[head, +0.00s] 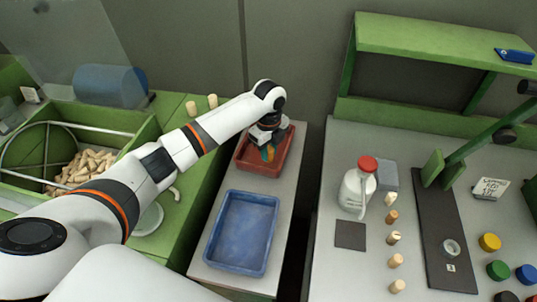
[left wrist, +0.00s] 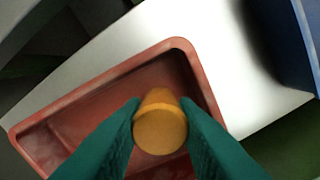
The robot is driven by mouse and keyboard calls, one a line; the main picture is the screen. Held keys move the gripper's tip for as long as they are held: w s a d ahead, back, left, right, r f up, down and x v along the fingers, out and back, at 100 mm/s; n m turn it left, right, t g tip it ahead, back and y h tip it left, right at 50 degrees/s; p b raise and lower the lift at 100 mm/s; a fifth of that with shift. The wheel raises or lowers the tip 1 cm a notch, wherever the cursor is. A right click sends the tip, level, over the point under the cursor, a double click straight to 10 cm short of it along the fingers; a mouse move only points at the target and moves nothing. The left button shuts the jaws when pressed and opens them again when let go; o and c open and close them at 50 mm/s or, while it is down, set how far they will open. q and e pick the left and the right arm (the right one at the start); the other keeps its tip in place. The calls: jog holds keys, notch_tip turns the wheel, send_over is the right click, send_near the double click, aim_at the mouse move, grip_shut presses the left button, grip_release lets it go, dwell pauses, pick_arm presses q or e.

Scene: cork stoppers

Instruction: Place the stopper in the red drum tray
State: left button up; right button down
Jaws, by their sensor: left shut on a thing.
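The red tray (head: 283,165) sits at the far end of the narrow white table, and it also shows in the left wrist view (left wrist: 58,98). My left gripper (head: 268,152) is above the tray. In the left wrist view its two green fingers (left wrist: 160,125) are shut on a tan cork stopper (left wrist: 160,122), with the tray floor behind it. The stopper's height above the tray floor cannot be told. In the head view the stopper is mostly hidden by the gripper. My right gripper is not in view.
A blue tray (head: 274,236) lies nearer on the same table. Left, a green bench holds a bin with many corks (head: 88,166) and two standing stoppers (head: 212,101). Right, a separate table holds a red-capped white bottle (head: 352,192) and a row of several stoppers (head: 393,238).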

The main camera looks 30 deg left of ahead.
aim_at(269, 158)
pick_arm(q)
notch_tip(269, 158, down, 3)
jog(key=shift+f, duration=0.25)
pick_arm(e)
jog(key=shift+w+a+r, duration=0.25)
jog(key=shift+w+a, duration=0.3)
pick_arm(q)
jog(key=o, duration=0.9)
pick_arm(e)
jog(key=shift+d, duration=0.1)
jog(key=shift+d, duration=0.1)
